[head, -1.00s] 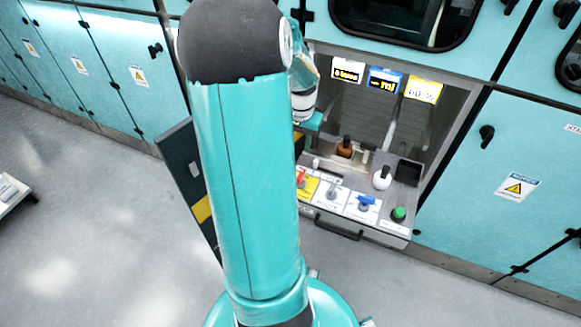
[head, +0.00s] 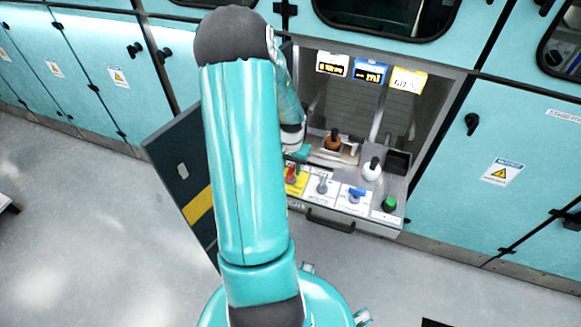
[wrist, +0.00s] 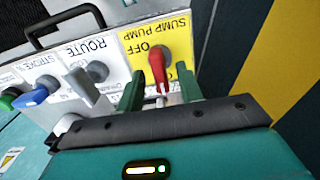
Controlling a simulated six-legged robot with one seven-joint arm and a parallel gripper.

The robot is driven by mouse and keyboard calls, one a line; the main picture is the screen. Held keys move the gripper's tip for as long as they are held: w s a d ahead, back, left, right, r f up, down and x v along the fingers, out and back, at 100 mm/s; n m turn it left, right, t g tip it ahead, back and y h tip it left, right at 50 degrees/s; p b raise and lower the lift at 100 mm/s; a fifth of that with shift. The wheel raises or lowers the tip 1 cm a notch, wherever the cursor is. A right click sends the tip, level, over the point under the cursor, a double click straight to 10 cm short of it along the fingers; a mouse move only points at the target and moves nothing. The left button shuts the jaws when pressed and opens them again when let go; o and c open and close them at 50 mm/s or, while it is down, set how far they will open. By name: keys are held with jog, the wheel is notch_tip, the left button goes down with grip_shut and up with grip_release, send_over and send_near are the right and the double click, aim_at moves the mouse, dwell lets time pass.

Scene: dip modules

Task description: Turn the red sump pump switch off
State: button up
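The red sump pump switch (wrist: 157,68) sits on a yellow label plate (wrist: 132,40) marked SUMP PUMP and OFF, upside down in the wrist view. Its lever points toward my gripper, away from the word OFF. My gripper (wrist: 161,82) is open, its green fingers on either side of the lever with gaps showing. I cannot tell whether a finger touches it. In the head view the red switch (head: 291,172) is small at the panel's left end, and my arm partly hides that area.
Beside it on the panel are a grey route switch (head: 322,186), a blue switch (head: 356,194) and a green button (head: 389,204). Brown (head: 333,140) and white (head: 372,169) knobs stand behind. A dark panel with a yellow stripe (head: 197,207) stands left of the console.

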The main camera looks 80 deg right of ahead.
jog(key=shift+f, duration=0.25)
grip_shut()
